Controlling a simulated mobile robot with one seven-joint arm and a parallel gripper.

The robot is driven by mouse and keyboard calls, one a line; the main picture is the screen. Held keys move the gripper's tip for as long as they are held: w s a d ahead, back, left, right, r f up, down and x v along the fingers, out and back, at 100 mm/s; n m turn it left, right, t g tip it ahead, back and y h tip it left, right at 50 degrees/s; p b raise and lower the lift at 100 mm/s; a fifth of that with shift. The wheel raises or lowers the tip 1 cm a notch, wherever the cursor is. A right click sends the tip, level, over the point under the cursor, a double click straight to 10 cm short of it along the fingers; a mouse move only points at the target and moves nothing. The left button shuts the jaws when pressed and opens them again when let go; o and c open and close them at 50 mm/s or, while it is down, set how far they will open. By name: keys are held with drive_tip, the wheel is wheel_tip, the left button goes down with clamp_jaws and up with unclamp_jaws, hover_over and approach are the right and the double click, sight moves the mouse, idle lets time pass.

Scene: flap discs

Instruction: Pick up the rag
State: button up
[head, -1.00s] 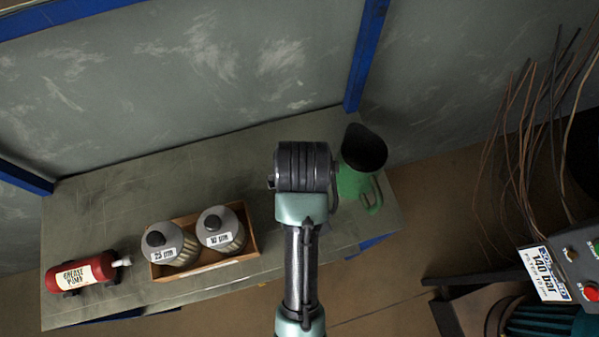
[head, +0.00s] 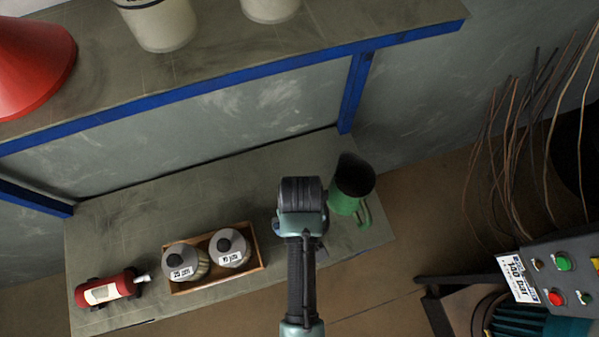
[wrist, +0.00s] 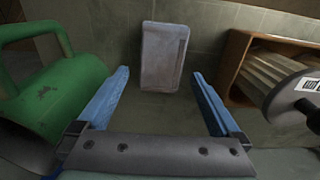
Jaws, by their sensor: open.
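The rag (wrist: 164,57) looks like a pale grey, folded, flat rectangle with a dark line along one side. It lies on the grey lower shelf in the wrist view. My gripper (wrist: 160,73) is open, with its two blue fingers apart and nothing held between them. The rag appears ahead of the fingertips, between their lines, and I see no contact. In the head view my arm covers the spot, and the rag and the fingers are hidden.
A green jug (head: 345,202) stands right of my arm, close beside one finger in the wrist view (wrist: 55,95). A red grease pump (head: 108,290) lies farther left. An upper shelf (head: 230,50) overhangs behind.

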wheel_tip(320, 180, down, 6)
drive_tip(key=shift+w+a+r, duration=0.1)
drive_tip(key=shift+a+r, duration=0.05)
drive_tip(key=shift+r, duration=0.05)
drive_tip(key=c, duration=1.2)
wheel_tip(320, 180, up, 10)
drive_tip(key=shift+r+p, duration=0.1)
drive_tip(key=shift+p, duration=0.25)
drive_tip(key=shift+c, duration=0.2)
